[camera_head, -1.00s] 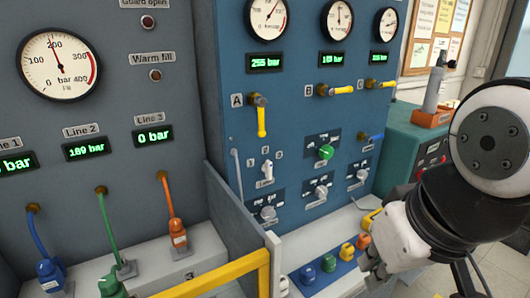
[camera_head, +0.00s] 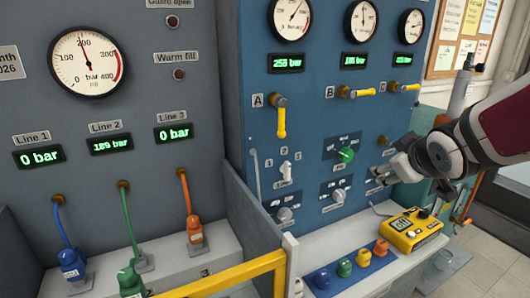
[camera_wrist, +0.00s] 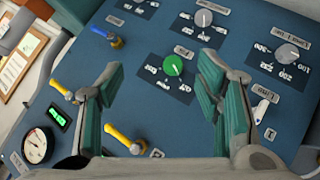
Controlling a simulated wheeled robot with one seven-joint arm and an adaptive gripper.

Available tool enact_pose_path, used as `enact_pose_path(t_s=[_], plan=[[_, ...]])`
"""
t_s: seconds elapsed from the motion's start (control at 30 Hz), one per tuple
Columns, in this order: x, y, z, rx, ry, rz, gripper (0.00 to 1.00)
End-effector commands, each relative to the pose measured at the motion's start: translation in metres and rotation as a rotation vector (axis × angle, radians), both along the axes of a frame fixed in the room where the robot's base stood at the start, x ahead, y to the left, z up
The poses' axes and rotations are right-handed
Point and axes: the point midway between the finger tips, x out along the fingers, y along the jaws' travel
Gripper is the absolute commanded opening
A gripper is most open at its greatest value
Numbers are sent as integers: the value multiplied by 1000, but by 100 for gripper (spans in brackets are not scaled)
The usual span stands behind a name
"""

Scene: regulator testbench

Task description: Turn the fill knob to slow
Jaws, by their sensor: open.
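The green knob (camera_head: 345,155) sits on the blue panel (camera_head: 245,125), below the yellow valve handles; it also shows in the wrist view (camera_wrist: 174,65) with a white pointer mark. Its dark plate carries white position words and a small label, too small to read surely, so I cannot tell its setting. My gripper (camera_head: 384,172) is to the right of the green knob in the head view, apart from the panel. In the wrist view my gripper (camera_wrist: 160,78) is open and empty, its two teal-padded fingers on either side of the green knob's line of sight.
Grey knobs (camera_head: 285,214) (camera_head: 339,196) sit below the green one. A blue valve handle (camera_wrist: 117,42) and yellow valve handles (camera_head: 281,122) project from the panel. A yellow box (camera_head: 411,229) and colored plugs (camera_head: 345,267) lie on the ledge. A yellow rail (camera_head: 220,277) crosses the front.

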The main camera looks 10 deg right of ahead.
Motion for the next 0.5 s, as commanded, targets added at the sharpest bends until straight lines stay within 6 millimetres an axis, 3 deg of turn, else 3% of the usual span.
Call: enact_pose_path(t_s=[0.1,0.23,0.37,0.5], plan=[[37,-22,-13,-83,-75,109,59],[68,-34,-28,-149,-171,251,59],[85,-39,-47,-182,-279,396,59],[87,-41,-67,-180,-406,533,59]])
